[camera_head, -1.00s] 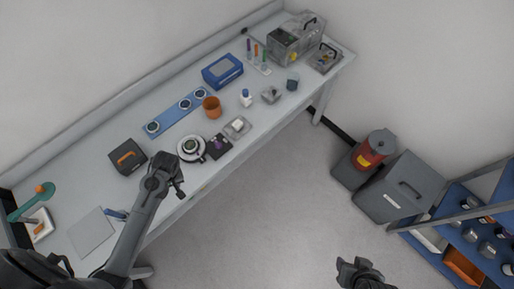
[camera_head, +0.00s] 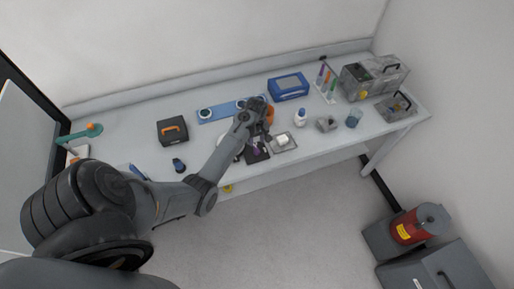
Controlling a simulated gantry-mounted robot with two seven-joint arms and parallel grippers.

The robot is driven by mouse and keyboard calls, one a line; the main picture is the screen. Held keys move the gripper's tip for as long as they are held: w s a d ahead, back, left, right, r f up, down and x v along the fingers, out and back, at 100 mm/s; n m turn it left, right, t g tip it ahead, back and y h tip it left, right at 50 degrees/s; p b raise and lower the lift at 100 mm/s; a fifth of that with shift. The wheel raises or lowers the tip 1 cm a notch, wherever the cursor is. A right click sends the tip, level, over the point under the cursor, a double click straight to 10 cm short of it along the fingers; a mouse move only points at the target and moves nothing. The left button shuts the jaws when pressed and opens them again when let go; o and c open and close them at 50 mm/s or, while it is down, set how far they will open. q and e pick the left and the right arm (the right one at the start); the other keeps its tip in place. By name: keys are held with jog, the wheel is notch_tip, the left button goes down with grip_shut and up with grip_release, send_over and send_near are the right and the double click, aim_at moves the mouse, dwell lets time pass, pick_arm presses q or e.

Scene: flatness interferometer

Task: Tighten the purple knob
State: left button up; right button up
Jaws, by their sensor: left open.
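The purple knob (camera_head: 257,148) sits on a small dark plate (camera_head: 263,156) near the front edge of the bench, right of the forearm of my left arm. My left gripper (camera_head: 266,132) is open and empty, just above and behind the knob; I cannot tell whether it touches anything. The gripper and wrist partly cover the white saucer and the orange cup behind them. My right gripper is out of view.
A metal tray with a white block (camera_head: 283,141) lies right of the plate. A white-capped bottle (camera_head: 300,117), a blue box (camera_head: 288,87) and a grey case (camera_head: 374,78) stand farther right and back. A black case (camera_head: 172,131) stands left.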

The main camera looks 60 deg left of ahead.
aim_at(257, 149)
pick_arm(q)
jog(key=shift+f, duration=3.15)
grip_shut()
